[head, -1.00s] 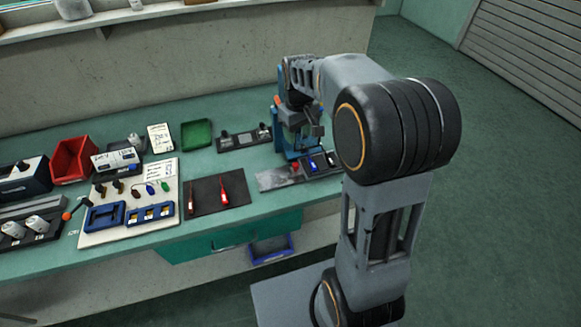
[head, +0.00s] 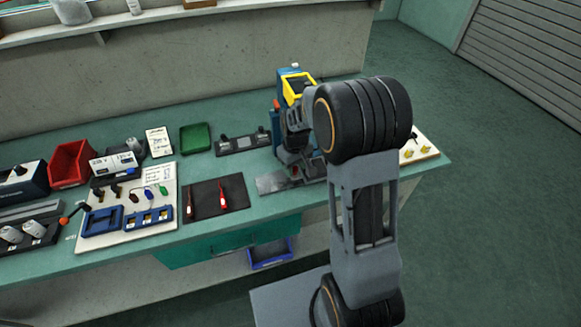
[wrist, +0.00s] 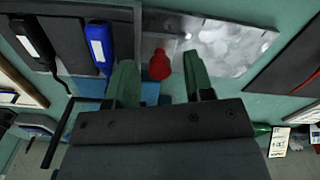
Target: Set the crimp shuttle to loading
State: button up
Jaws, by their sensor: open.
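The crimp press (head: 291,108) is a blue machine with a yellow-framed panel at the bench's right part. At its foot lies a bare metal slide plate (head: 272,183), which also shows in the wrist view (wrist: 225,42). A red knob (wrist: 160,66), apparently the shuttle's handle, stands at the plate's end. My gripper (wrist: 160,72) is open, with its green fingers on either side of the knob and a visible gap on each side. In the head view my arm hides most of the gripper and knob.
A blue part (wrist: 98,46) and a black part (wrist: 32,42) lie close beside the knob in the wrist view. A black mat with red tools (head: 216,198) lies left of the plate. A white board with yellow pieces (head: 420,148) sits right of my arm.

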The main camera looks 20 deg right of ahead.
jog(key=shift+c, duration=0.2)
grip_shut()
dwell(0.3)
